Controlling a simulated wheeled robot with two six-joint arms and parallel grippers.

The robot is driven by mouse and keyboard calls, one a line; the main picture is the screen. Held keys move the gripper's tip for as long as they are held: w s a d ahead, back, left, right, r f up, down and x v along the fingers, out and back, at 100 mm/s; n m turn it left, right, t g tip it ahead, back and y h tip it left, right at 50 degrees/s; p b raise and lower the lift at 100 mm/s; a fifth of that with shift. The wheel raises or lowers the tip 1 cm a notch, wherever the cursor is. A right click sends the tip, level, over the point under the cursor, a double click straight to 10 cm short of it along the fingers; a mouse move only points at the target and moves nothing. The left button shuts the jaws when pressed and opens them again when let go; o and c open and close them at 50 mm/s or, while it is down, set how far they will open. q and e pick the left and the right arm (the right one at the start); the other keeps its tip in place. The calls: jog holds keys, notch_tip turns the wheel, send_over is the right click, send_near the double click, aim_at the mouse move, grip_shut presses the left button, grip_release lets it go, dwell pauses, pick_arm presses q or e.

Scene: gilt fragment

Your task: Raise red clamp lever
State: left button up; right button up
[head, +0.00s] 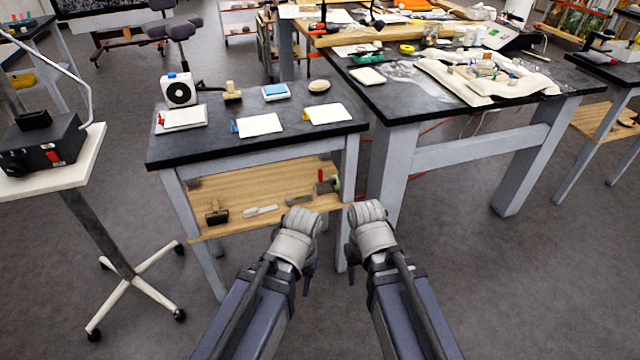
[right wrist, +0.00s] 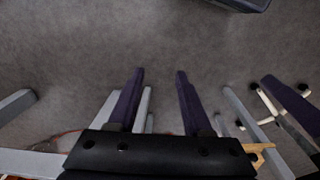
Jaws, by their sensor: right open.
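A small red piece (head: 161,118), perhaps the red clamp lever, is at the left end of a white block (head: 185,117) on the black-topped bench (head: 215,148). It is too small to tell if it is raised. My right gripper (head: 351,276) points down in front of the bench, well away from the red piece. In the right wrist view its two purple fingers (right wrist: 160,75) are apart with nothing between them. My left gripper (head: 307,283) hangs beside it, mostly hidden behind its own wrist; its jaw state does not show.
Two white pads (head: 258,125) with blue and yellow pieces lie on the bench, with a white fan unit (head: 180,90) behind. A wooden shelf (head: 240,190) below holds tools. A stand with a black box (head: 40,145) is at left. A larger table (head: 420,105) is at right.

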jog(key=w+f+m+t+y+b, duration=0.1)
jog(key=w+f+b, duration=0.2)
jog(key=f+b, duration=0.55)
jog(key=w+f+m+y+b, duration=0.1)
jog(key=w+f+b, duration=0.2)
jog(key=f+b, duration=0.6)
jog(key=m+t+y+b, duration=0.4)
jog(key=m+t+b, duration=0.95)
jog(key=m, duration=1.75)
send_near(321, 173)
jog(key=shift+w+a+f+t+p, duration=0.4)
jog(key=shift+w+f+t+p, duration=0.2)
jog(key=shift+t, duration=0.05)
jog(key=shift+w+a+f+t+p, duration=0.4)
jog(key=shift+w+f+t+p, duration=0.15)
jog(key=shift+f+t+p, duration=0.05)
jog(key=shift+w+d+m, duration=0.1)
jog(key=shift+d+m, duration=0.05)
jog(key=shift+m, duration=0.55)
jog(key=shift+x, duration=3.95)
jog(key=shift+r, duration=0.1)
